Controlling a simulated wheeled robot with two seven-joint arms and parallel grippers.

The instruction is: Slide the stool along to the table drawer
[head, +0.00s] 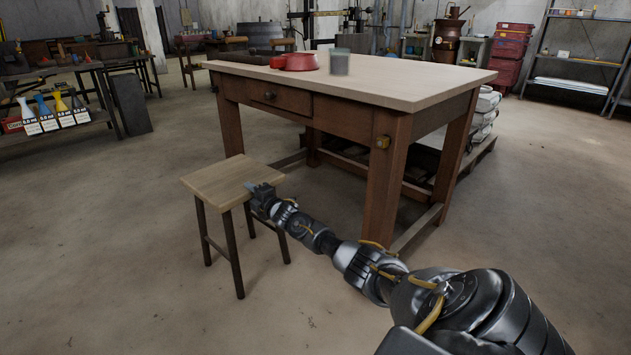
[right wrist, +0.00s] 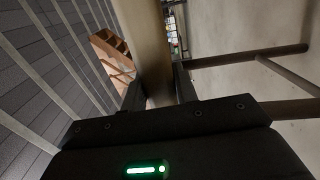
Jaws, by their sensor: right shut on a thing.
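The stool (head: 232,181) has a light wooden square seat and dark thin legs. It stands upright on the floor in front of the table, left of centre in the head view. The table (head: 400,82) has a pale top and a brown frame, and its drawer (head: 283,96) with a round knob is shut in the front. My right gripper (head: 254,188) is at the seat's right edge and shut on the stool. In the right wrist view the stool's seat edge (right wrist: 155,50) runs between the fingers (right wrist: 158,95). My left gripper is not in view.
A red dish (head: 300,62) and a grey cup (head: 340,62) stand on the tabletop. The table's near corner leg (head: 388,185) rises right of the stool, close to my right arm. Pale sacks (head: 485,112) lie behind the table. The floor left of the stool is clear.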

